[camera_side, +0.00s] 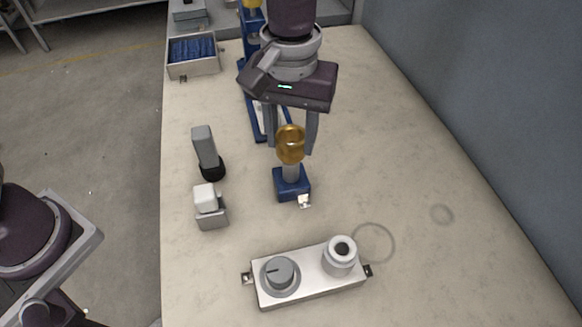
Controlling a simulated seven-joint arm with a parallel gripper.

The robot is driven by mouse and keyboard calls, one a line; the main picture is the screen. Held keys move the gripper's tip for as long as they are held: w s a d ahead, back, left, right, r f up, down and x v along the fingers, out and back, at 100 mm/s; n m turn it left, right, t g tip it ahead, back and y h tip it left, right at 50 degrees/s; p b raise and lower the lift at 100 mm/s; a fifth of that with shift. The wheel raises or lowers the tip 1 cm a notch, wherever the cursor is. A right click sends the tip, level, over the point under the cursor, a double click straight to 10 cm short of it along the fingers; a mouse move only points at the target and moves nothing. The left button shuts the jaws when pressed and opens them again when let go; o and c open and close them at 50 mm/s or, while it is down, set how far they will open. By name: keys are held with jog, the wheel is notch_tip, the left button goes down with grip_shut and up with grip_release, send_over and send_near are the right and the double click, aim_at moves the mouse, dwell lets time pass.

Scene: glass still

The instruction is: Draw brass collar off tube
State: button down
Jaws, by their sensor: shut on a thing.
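A brass collar (291,148) sits between the two fingers of my gripper (290,142), which is shut on it. A short pale grey tube (291,172) stands upright directly below the collar, in a blue base block (290,186). The collar appears to be at the tube's upper end. From this side I cannot tell whether the tube's top is still inside the collar. My gripper points down from above, one finger on each side of the collar.
A grey block on a black foot (204,150) and a small white-topped block (208,204) stand left of the base. A metal plate with a knob and a round socket (312,280) lies in front. A blue-filled bin (193,54) is behind. The bench's right side is clear.

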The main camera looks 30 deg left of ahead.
jog(key=shift+r, duration=1)
jog(key=shift+r, duration=0.45)
